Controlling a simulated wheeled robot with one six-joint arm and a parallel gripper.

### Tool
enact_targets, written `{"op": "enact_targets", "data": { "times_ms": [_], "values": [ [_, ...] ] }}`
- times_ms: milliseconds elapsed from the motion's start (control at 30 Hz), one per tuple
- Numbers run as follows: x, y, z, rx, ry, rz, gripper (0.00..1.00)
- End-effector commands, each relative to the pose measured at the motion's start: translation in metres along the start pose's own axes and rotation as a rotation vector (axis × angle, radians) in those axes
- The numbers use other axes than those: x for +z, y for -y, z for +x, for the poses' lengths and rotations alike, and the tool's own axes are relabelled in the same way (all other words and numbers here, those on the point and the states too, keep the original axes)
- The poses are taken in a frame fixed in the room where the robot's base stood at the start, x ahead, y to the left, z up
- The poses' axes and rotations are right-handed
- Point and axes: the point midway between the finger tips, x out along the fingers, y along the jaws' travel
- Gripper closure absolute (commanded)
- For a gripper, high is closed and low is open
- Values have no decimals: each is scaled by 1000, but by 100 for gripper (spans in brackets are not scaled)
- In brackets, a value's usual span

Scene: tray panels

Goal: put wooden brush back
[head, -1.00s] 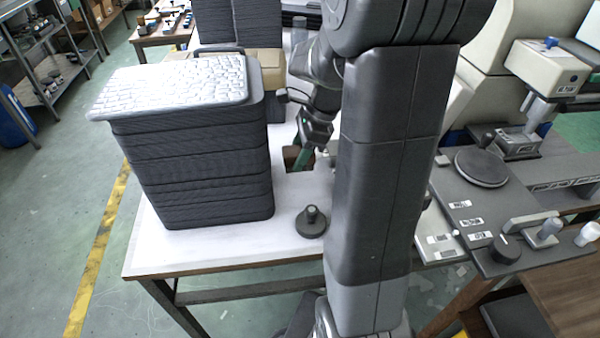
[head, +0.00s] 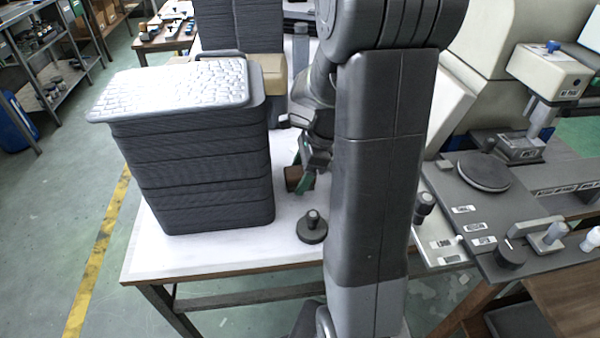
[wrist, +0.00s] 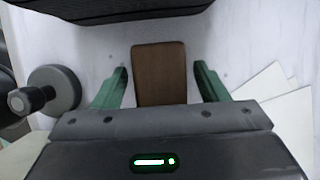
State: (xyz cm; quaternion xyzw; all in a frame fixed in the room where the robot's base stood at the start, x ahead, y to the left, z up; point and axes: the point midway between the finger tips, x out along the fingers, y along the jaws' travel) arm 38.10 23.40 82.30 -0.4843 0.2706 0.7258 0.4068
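The wooden brush shows as a plain brown block (wrist: 159,74) in the wrist view; no bristles are visible. It lies on the white tabletop between the two green fingers of my gripper (wrist: 160,70). A gap shows on both sides, so the fingers are open and not touching it. In the head view the brown block (head: 292,178) is partly hidden behind my gripper (head: 304,182), beside the dark stack.
A tall stack of dark trays (head: 200,170) stands left of the gripper; its edge shows in the wrist view (wrist: 110,8). A round dark knobbed weight (head: 312,229) stands in front. Pale flat sheets (wrist: 285,95) lie on the right in the wrist view. A control panel (head: 510,235) is at the right.

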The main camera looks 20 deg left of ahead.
Motion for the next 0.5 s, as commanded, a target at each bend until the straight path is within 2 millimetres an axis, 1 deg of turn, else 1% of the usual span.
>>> {"op": "enact_targets", "data": {
  "times_ms": [167,267,367,500],
  "values": [
    [0,0,0,0,0,0,33],
    [2,0,-4,-1,0,-1,33],
    [2,1,-16,-4,0,0,33],
    [2,1,-45,-6,-1,-1,33]
  ]
}}
